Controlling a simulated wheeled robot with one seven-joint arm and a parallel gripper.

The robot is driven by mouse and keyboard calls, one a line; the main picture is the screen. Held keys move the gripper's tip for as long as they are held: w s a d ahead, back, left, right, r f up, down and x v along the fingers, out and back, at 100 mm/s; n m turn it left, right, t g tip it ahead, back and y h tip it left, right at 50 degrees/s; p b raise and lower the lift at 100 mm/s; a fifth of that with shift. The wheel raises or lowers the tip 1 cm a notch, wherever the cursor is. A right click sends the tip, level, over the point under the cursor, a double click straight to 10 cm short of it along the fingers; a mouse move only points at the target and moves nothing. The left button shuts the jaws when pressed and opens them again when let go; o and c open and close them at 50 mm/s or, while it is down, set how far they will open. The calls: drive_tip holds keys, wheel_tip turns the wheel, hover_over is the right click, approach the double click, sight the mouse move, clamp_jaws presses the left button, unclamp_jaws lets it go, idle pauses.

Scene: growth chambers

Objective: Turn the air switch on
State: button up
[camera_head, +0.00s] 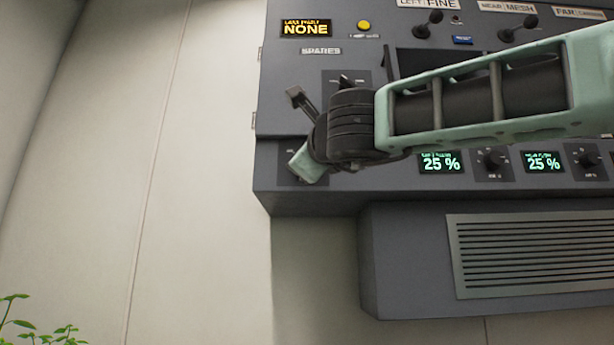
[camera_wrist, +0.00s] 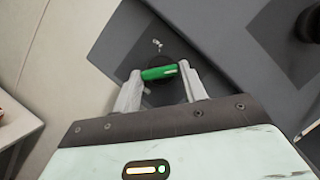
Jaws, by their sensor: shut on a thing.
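A green switch handle (camera_wrist: 158,73) lies across between my fingertips in the wrist view, in front of a dark round base on a dark plate. It looks like the air switch, but I cannot read a label on it. My gripper (camera_wrist: 160,76) is shut on this handle, one grey finger at each end. In the head view my arm reaches in from the right to the lower left corner of the grey control panel (camera_head: 290,105). My wrist hides the handle there, so I cannot tell the switch's position.
A yellow "NONE" display (camera_head: 306,28) and a yellow button (camera_head: 363,25) are above. A vent grille (camera_head: 535,252) is below. A pale wall (camera_head: 200,150) stands left, with green leaves (camera_head: 40,335) low down.

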drive_tip(key=shift+f+m+b, duration=0.25)
drive_tip(key=shift+m+b, duration=0.45)
drive_tip(key=shift+m, duration=0.1)
drive_tip(key=shift+r+m+t+h, duration=0.1)
drive_tip(key=shift+m+t+h, duration=0.2)
drive_tip(key=o, duration=1)
drive_tip(key=b+v, duration=0.3)
drive_tip(key=v, duration=1.4)
drive_tip(key=shift+s, duration=0.15)
